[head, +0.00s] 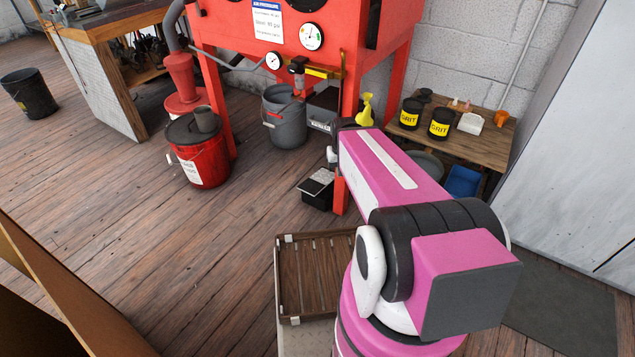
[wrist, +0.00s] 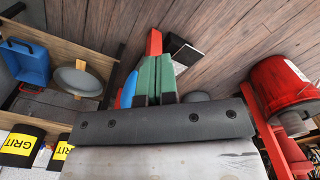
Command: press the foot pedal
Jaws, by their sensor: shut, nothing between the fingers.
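The foot pedal (head: 318,188) is a small black box with a light ribbed top plate. It sits on the plank floor beside the front leg of the red cabinet. In the wrist view the pedal (wrist: 186,52) shows just beyond and to the right of my fingertips, partly covered by them. My gripper (wrist: 156,62) has green fingers that lie together, shut and empty. It appears apart from the pedal, though the exact gap is hard to tell. In the head view my pink arm reaches toward the cabinet and hides most of the gripper.
The red cabinet (head: 270,25) stands over the pedal; its red leg (wrist: 154,42) is close to my fingers. A grey bucket (head: 285,118), a red bucket (head: 203,165) and a bench (head: 480,140) with grit cans stand around. Open floor lies left of the pedal.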

